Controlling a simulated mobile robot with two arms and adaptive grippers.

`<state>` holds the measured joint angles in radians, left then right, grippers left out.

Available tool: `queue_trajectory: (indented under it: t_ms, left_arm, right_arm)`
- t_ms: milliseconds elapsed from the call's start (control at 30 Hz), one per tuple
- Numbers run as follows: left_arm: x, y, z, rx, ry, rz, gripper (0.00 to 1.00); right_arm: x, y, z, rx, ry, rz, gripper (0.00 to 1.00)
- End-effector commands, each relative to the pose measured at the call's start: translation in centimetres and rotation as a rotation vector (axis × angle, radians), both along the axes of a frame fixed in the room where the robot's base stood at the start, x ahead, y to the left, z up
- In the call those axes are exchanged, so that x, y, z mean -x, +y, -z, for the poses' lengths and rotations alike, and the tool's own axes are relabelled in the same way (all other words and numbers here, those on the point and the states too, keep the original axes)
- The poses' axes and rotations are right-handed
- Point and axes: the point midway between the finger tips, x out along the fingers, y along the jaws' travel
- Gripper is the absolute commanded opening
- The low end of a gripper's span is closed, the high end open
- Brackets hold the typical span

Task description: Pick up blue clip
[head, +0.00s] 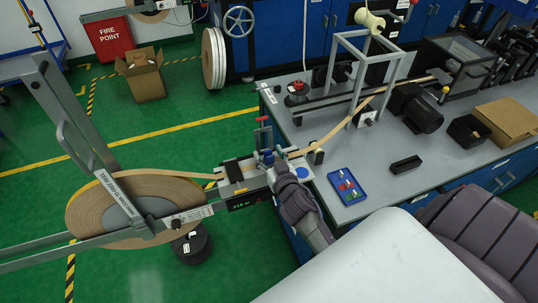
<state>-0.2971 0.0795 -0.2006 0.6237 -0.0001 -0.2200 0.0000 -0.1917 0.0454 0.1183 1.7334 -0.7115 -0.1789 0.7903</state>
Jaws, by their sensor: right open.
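My right gripper (278,166) reaches over the splicing fixture (238,186) at the front left corner of the bench. It is open. A small blue piece (267,157) shows right at its fingertips, over the tape path; it may be the blue clip, but the gripper partly hides it and I cannot tell whether they touch. A blue tray (335,179) with small red, green and white pieces lies on the bench, right of the gripper. My left gripper is not in view.
A large tape reel (90,205) stands at left, its tape (195,175) running through the fixture and up to a grey frame (350,80). A black block (405,164) lies right of the tray. Bench between them is clear.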

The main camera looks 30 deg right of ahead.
Motion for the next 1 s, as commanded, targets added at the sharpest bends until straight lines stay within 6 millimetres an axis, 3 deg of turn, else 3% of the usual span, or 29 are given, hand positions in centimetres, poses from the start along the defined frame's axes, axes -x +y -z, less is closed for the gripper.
queue_trajectory:
  t_ms: [233,500,600,867,1000]
  left_arm:
    - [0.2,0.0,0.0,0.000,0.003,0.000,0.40]
    - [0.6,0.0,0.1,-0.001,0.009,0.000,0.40]
    - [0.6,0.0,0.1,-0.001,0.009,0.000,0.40]
    - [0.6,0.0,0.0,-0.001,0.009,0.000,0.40]
    - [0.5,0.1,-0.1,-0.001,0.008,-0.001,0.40]
  right_arm:
    - [-0.1,0.0,0.1,0.001,0.000,0.000,0.57]
    - [-0.1,0.0,0.1,0.001,0.000,0.000,0.12]
    - [-0.1,0.0,0.0,0.001,0.000,0.000,0.00]
    - [-0.1,0.0,-0.2,0.001,-0.001,0.000,0.00]
    - [-0.1,-0.1,-1.2,0.004,-0.002,-0.002,0.00]
